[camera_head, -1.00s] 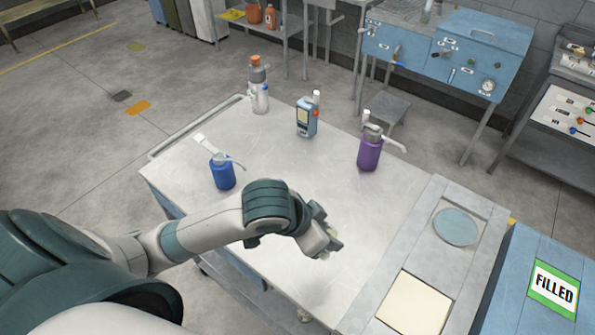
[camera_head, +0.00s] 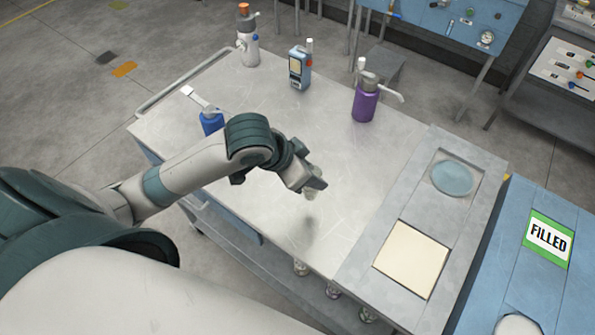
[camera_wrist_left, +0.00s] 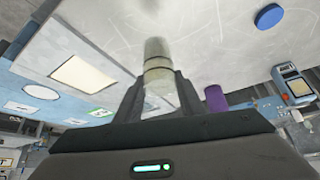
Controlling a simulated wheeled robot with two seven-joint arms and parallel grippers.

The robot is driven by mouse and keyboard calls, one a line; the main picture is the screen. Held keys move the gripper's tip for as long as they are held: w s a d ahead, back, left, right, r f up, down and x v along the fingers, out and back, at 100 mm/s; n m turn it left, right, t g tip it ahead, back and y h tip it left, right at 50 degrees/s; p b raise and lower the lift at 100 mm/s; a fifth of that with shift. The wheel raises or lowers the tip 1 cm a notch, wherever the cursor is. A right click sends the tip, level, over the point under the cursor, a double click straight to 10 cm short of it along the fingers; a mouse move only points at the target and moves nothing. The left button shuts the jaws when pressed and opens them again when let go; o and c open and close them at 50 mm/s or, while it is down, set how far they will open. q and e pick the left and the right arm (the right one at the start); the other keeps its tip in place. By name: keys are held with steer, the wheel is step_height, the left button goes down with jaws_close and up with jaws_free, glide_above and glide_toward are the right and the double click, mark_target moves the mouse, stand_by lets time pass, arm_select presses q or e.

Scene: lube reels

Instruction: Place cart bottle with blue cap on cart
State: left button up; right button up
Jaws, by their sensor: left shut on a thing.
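My left gripper (camera_head: 312,190) is over the front middle of the metal cart top (camera_head: 265,100). It is shut on a pale, partly see-through bottle (camera_wrist_left: 158,62), which stands out between its fingers in the left wrist view. In the head view only a small pale part of this bottle (camera_head: 309,195) shows under the fingers. A soft shadow lies on the cart top below, so the bottle seems held above it. I cannot make out a blue cap on it. My right gripper is not in view.
A blue pump bottle (camera_head: 211,122), a white bottle with an orange cap (camera_head: 247,48), a blue-grey handheld device (camera_head: 299,72) and a purple pump bottle (camera_head: 364,102) stand on the cart. A grey panel with a cream square (camera_head: 411,258) and round blue disc (camera_head: 453,178) lies right.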

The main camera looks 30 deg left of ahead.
arm_select(q)
steer(key=w+a+f+p, duration=0.1)
steer(key=w+a+f, duration=0.3)
steer(key=a, duration=0.1)
steer(key=shift+a+p, duration=0.35)
steer(key=shift+p, duration=0.05)
step_height(320, 180, down, 3)
steer(key=shift+f+p, duration=0.1)
steer(key=shift+p, duration=0.8)
steer(key=shift+s+f, duration=0.1)
steer(key=shift+f, duration=0.35)
steer(key=shift+f, duration=0.15)
